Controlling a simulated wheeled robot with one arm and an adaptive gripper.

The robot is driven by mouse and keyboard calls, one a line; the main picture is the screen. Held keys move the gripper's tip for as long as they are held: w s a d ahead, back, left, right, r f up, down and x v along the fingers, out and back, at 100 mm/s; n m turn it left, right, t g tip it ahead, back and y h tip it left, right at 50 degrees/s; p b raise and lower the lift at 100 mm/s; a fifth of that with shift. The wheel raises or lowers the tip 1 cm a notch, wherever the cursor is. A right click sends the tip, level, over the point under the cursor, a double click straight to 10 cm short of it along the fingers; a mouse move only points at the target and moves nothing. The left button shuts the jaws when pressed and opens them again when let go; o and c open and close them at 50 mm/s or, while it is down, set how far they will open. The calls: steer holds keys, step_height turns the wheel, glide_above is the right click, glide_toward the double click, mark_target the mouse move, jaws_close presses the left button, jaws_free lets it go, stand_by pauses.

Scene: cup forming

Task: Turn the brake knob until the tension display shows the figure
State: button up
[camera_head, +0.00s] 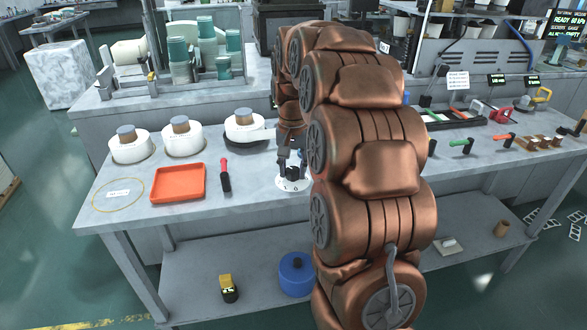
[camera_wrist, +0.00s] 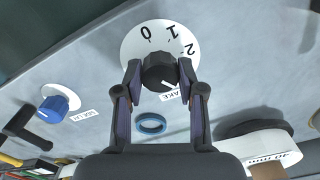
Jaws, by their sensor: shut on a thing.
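The black brake knob (camera_wrist: 160,72) sits on a round white dial plate (camera_wrist: 145,38) marked 0, 1 and 2. The fingers of my gripper (camera_wrist: 160,68) are on either side of the knob, closed on it. A white pointer line shows on the knob's lower right, near a partly hidden label ending in "AKE". In the head view my gripper (camera_head: 290,152) points down over the white dial (camera_head: 293,186), at the bench's front edge. Small dark displays (camera_head: 498,79) stand at the back right; their text is too small to read surely.
A blue knob (camera_wrist: 56,106) and a blue ring (camera_wrist: 151,123) are near the dial. An orange tray (camera_head: 178,183), a red-handled tool (camera_head: 225,175) and white rolls (camera_head: 182,140) lie left of my gripper. My arm hides the bench's middle right.

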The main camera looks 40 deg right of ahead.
mark_target(293, 170)
steer(key=o, duration=1.1)
steer(key=shift+o, duration=0.2)
steer(key=shift+r, duration=0.1)
step_height(293, 170, up, 12)
stand_by(0.7)
